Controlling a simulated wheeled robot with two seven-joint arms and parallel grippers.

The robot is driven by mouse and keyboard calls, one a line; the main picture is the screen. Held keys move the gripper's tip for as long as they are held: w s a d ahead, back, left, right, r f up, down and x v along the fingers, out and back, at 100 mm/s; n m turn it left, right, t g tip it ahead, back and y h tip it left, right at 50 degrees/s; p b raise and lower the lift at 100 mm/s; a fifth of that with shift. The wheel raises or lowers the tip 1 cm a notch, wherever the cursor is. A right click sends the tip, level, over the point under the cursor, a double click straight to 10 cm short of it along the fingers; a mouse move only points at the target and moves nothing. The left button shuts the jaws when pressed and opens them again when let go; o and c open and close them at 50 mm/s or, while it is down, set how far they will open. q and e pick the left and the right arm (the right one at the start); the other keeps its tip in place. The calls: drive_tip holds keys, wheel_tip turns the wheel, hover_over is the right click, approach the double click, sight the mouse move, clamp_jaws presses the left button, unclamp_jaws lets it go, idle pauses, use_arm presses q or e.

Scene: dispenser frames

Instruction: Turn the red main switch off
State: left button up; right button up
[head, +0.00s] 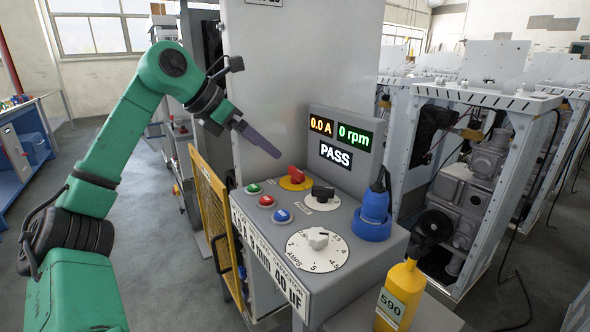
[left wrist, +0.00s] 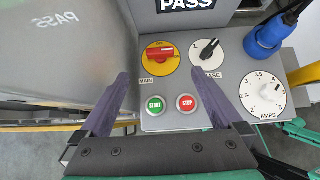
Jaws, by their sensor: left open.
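The red main switch (head: 296,174) is a handle on a round yellow plate on the grey console's top, behind the push buttons. In the left wrist view the red handle (left wrist: 160,52) lies roughly crosswise on its yellow plate, with the label MAIN beside it. My right gripper is not seen.
The console has a green START button (left wrist: 155,104), a red STOP button (left wrist: 187,103), a blue button (head: 282,215), a black PHASE knob (head: 322,193) and a white AMPS dial (head: 318,250). A blue plug (head: 374,212) and a yellow bottle (head: 398,295) stand at the right. The display (head: 336,153) reads PASS.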

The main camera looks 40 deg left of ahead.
sight(295, 169)
use_arm(q)
drive_tip(key=x, duration=1.1)
drive_tip(key=shift+w+d+b, duration=0.1)
drive_tip(key=shift+w+b, duration=0.1)
drive_tip(key=shift+b, duration=0.2)
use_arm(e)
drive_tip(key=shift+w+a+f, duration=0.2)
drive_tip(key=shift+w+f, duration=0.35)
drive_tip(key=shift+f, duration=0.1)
use_arm(q)
drive_tip(key=c, duration=1.4)
drive_tip(key=shift+r, duration=0.1)
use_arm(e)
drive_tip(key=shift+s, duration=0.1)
